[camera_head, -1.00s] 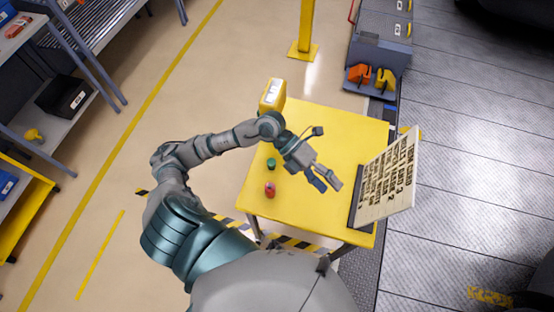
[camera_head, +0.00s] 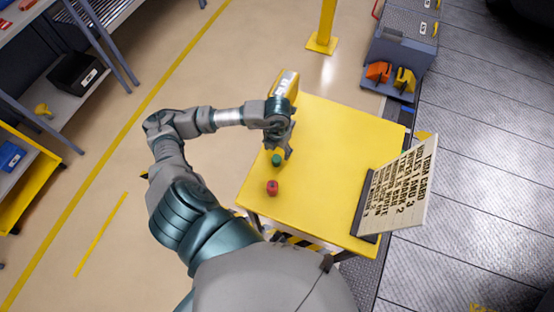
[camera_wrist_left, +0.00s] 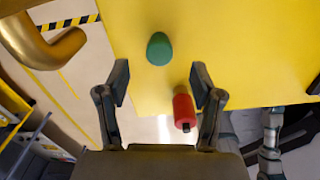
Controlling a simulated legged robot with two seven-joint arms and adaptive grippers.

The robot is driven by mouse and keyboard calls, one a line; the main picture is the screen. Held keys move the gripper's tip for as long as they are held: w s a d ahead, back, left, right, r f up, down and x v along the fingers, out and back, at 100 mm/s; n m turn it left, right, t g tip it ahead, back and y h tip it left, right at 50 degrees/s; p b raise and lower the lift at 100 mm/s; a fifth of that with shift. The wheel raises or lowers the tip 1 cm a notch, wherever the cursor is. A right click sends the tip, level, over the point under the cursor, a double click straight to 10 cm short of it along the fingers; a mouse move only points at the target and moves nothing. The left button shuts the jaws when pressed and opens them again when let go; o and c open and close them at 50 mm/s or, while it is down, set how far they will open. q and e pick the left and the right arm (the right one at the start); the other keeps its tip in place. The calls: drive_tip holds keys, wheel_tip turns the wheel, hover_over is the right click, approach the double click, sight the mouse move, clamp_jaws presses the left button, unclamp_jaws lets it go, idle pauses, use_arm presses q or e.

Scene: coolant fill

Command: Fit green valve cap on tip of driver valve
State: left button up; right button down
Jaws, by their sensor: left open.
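The green valve cap (camera_head: 277,160) stands on the yellow table near its left edge. In the wrist view the green cap (camera_wrist_left: 159,48) shows ahead of the fingertips, roughly centred between their lines. My left gripper (camera_head: 280,149) hangs over the table just beside the cap, and its fingers partly blur together there. In the wrist view the left gripper (camera_wrist_left: 160,84) is open with nothing held between its fingers. A curved brass-coloured tube (camera_wrist_left: 48,45) shows at the wrist view's upper left; I cannot tell whether it is the driver valve. My right gripper is not in view.
A red cap-like piece (camera_head: 272,187) stands close to the green cap, and near the right finger in the wrist view (camera_wrist_left: 183,108). A yellow container (camera_head: 288,83) stands at the table's back left corner. A lettered card (camera_head: 400,187) stands at the right. The table's middle (camera_head: 335,150) is clear.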

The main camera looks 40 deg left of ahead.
sight(277, 157)
use_arm(q)
drive_tip(key=shift+a+f, duration=0.2)
drive_tip(key=shift+f, duration=0.85)
drive_tip(key=f, duration=0.5)
drive_tip(key=shift+s+d+f, duration=0.1)
drive_tip(key=shift+d, duration=0.15)
drive_tip(key=shift+a, duration=0.15)
drive_tip(key=c, duration=0.9)
